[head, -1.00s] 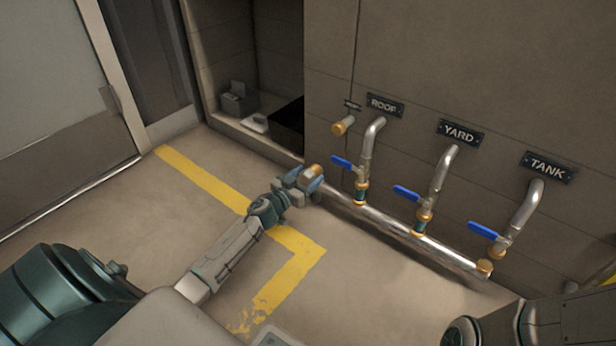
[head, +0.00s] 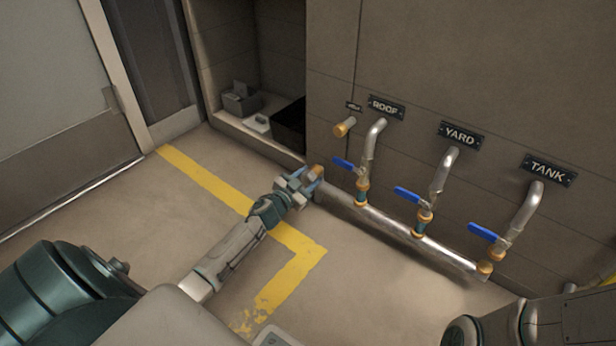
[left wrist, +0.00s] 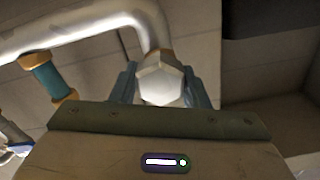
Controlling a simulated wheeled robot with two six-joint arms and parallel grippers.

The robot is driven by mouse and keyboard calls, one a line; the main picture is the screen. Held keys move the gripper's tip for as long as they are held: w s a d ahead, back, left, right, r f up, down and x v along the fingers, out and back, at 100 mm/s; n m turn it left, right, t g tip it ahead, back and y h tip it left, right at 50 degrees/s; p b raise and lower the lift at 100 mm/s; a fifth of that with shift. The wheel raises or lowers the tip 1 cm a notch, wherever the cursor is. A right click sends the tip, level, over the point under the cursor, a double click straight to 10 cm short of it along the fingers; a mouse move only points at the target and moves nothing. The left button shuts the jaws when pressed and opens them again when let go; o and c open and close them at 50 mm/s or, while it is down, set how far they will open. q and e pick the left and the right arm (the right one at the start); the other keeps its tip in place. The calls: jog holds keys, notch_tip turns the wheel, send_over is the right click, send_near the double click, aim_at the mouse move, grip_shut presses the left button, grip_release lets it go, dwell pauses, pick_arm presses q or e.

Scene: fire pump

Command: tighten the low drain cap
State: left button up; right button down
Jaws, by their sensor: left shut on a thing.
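The low drain cap (left wrist: 160,82) is a pale hexagonal cap below a brass ring (left wrist: 166,55), at the end of a bent silver pipe in the left wrist view. My left gripper (left wrist: 160,90) is shut on it, with one blue-grey finger at each side. In the head view my left gripper (head: 312,182) is at the left end of the low silver pipe (head: 385,225). It mostly hides the cap there, and a brass part shows just above it. My right gripper is not in view.
Three upright pipes with blue-handled valves (head: 410,194) rise under the ROOF (head: 386,108), YARD (head: 460,135) and TANK (head: 548,170) plates. A brass-ended stub (head: 343,127) sticks out near ROOF. A wall recess holds boxes (head: 240,98). Yellow floor lines (head: 205,183) mark mostly clear floor.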

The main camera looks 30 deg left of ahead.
pick_arm(q)
jog(key=m, duration=0.4)
jog(key=shift+m, duration=0.4)
jog(key=m, duration=0.5)
jog(key=shift+f, duration=0.15)
jog(key=m+b, duration=0.1)
jog(key=m, duration=0.4)
jog(key=shift+f+m, duration=0.1)
jog(key=shift+m, duration=0.3)
jog(key=m+b, duration=0.1)
jog(key=m, duration=0.4)
jog(key=shift+m+b, duration=0.35)
jog(key=shift+m, duration=0.05)
jog(key=o, duration=1)
jog(key=shift+c, duration=0.2)
